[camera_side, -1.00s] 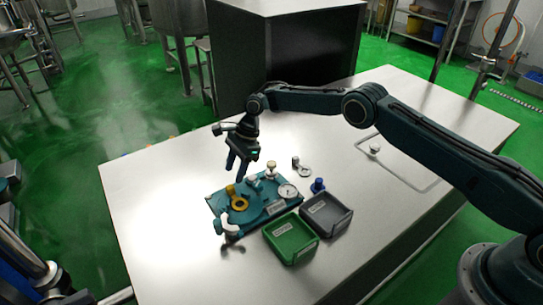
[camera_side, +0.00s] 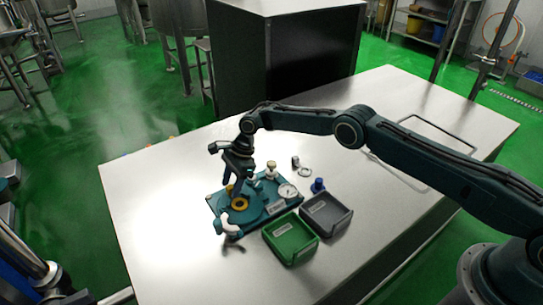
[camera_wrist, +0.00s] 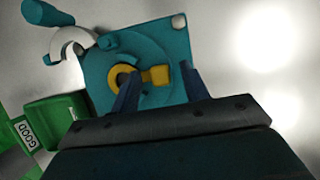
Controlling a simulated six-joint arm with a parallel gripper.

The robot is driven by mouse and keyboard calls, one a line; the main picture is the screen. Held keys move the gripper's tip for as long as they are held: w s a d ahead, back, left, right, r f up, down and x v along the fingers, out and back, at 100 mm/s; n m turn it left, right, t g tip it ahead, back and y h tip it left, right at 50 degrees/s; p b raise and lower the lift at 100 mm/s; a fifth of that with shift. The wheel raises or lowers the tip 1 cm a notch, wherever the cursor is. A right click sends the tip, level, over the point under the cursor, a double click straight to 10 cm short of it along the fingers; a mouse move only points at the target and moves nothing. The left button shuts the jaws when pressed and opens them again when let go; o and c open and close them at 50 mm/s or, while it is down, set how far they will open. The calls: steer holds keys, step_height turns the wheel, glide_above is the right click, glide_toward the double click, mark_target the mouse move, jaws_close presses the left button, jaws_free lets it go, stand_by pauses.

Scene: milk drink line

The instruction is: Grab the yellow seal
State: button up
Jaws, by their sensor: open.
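The yellow seal (camera_side: 241,207) is a ring lying flat on the round part of the teal fixture (camera_side: 277,208). It also shows in the wrist view (camera_wrist: 114,79), left of a yellow upright piece (camera_wrist: 157,75). My gripper (camera_wrist: 161,68) is open and points down over the fixture. In the wrist view its two dark fingers appear on either side of the yellow upright piece. The left finger overlaps the right edge of the ring. The fingers look empty; whether they touch anything cannot be told.
A green tray (camera_side: 291,257) labelled GOOD and a grey tray (camera_side: 326,232) stand in front of the fixture. A white curved handle (camera_side: 239,231), a gauge (camera_side: 288,190) and a knob (camera_side: 271,170) rise from it. A blue part (camera_side: 318,184) stands nearby.

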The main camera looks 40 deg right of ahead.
mark_target(232, 186)
stand_by(0.4)
jaws_close()
steer(key=shift+r, duration=0.15)
step_height(232, 186, up, 10)
stand_by(0.7)
stand_by(0.5)
